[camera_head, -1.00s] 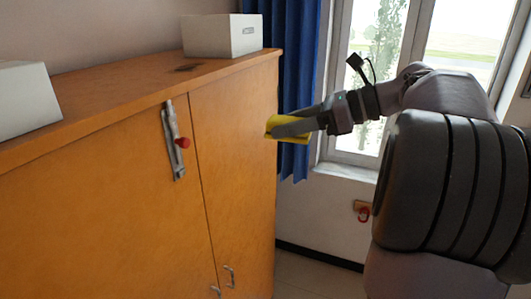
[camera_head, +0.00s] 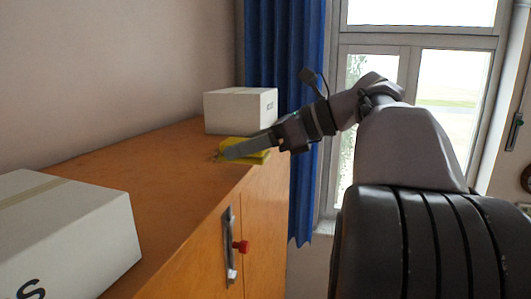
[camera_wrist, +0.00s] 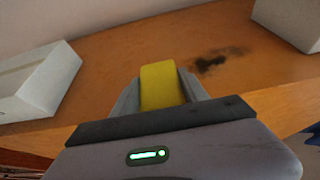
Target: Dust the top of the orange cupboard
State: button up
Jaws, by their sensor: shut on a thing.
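The orange cupboard (camera_head: 150,160) has a wide flat top, which also fills the middle of the wrist view (camera_wrist: 110,60). My gripper (camera_head: 240,152) is shut on a yellow sponge (camera_head: 258,158), at the right edge of the top near the far box. In the wrist view the sponge (camera_wrist: 162,86) sits between the two grey fingers. I cannot tell whether it touches the top. A dark dust smudge (camera_wrist: 215,61) lies on the top, just right of and beyond the sponge. In the head view the smudge is largely hidden behind the gripper and sponge.
A white box (camera_head: 240,112) stands at the far end of the top. Another white box (camera_head: 70,235) stands at the near left. The top between them is clear. A wall runs behind, and a blue curtain (camera_head: 268,50) and window are beyond the far end.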

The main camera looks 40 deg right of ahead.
send_over(212, 171)
jog(key=shift+s+d+b, duration=0.2)
jog(key=shift+s+b, duration=0.15)
jog(key=shift+b, duration=0.05)
jog(key=shift+w+a+f+b, duration=0.2)
jog(key=shift+w+f+b, duration=0.15)
jog(key=shift+f, duration=0.1)
jog(key=shift+w+a+f+b, duration=0.15)
jog(key=shift+w+f+b, duration=0.2)
jog(key=shift+f, duration=0.1)
jog(key=shift+s+f, duration=0.15)
jog(key=shift+f, duration=0.15)
jog(key=shift+s+d+f+b, duration=0.1)
jog(key=shift+s+d+b, duration=0.1)
jog(key=shift+s+b, duration=0.1)
jog(key=shift+w, duration=0.1)
jog(key=shift+w+a, duration=0.1)
jog(key=shift+w, duration=0.05)
jog(key=shift+f, duration=0.4)
